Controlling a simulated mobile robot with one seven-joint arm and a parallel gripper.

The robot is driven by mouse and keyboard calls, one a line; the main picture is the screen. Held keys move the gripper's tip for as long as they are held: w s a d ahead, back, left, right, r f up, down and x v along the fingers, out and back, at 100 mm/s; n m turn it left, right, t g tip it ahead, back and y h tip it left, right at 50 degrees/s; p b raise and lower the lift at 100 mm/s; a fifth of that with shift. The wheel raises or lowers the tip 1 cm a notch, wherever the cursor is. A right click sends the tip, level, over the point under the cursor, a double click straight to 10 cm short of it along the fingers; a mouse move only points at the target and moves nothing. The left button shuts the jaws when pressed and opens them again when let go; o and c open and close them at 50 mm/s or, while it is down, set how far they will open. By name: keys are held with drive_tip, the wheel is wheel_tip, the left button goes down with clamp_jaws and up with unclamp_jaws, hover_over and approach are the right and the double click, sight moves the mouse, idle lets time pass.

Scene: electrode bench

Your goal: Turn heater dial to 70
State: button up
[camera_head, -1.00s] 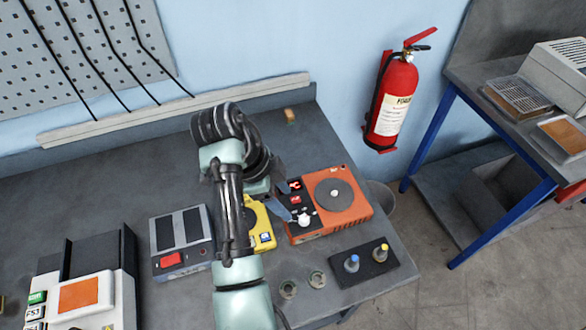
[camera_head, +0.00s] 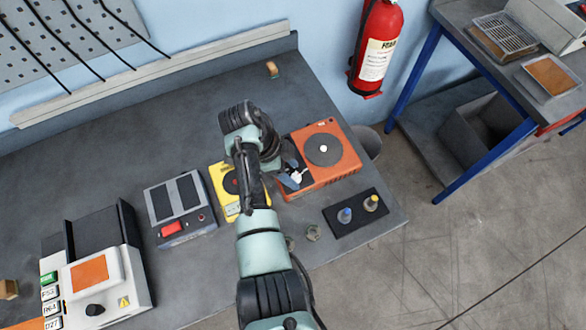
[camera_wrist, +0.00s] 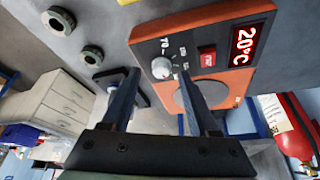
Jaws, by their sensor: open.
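The heater is an orange box (camera_head: 338,171) with a round dark plate on top, at the right of the bench. Its white dial (camera_wrist: 161,68) shows in the wrist view, with printed numbers around it; the pointer's exact setting is too small to tell. A red-lit display (camera_wrist: 243,46) on the heater reads 20°C. My gripper (camera_wrist: 158,75) is open and empty, its two fingertips framing the dial from either side in the wrist view. I cannot tell whether they touch it. In the head view my gripper (camera_head: 289,175) is at the heater's front left and hides part of its front.
A yellow device (camera_head: 222,178) stands just left of the heater, partly behind my arm. A dark pad (camera_head: 345,227) with blue- and yellow-topped pieces lies in front of the heater. A grey box with a red switch (camera_head: 172,229) stands further left.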

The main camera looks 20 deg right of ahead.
drive_tip(key=shift+d+f, duration=0.2)
drive_tip(key=shift+f, duration=0.4)
clamp_jaws()
